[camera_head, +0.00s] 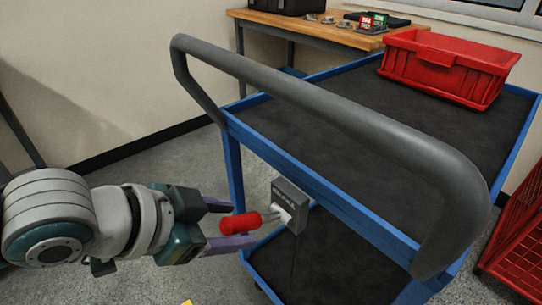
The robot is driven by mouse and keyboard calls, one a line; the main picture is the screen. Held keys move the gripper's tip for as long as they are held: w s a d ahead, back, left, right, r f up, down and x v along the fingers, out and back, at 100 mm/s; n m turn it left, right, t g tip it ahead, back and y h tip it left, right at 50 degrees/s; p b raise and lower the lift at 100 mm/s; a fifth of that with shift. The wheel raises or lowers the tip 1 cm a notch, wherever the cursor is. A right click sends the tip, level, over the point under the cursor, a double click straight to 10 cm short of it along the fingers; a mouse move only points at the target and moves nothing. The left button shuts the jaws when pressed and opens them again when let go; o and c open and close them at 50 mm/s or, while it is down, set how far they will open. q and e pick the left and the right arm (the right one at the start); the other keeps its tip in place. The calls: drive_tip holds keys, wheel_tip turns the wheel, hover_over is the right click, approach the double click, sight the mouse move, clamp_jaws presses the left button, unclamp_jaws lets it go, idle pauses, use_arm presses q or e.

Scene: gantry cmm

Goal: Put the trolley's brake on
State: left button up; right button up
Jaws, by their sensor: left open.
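The blue trolley (231,165) has a dark top deck, a lower shelf and a thick grey push handle (330,105). A grey brake box (289,203) is mounted under the top deck's near edge. Its short metal lever ends in a red grip (241,224) that points left, about level. My left gripper (236,222) is open, with its purple fingers above and below the red grip in the picture. I cannot tell whether either finger touches it. My right gripper is not in view.
A red crate (445,68) stands on the trolley's top deck at the far end. A wooden bench (300,27) with a dark case and small items stands behind. A red mesh container (520,245) is at the right edge. Grey floor (130,280) is clear on the left.

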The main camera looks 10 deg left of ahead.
use_arm(q)
drive_tip(key=shift+x, duration=0.9)
drive_tip(key=shift+s, duration=0.1)
clamp_jaws()
idle(0.7)
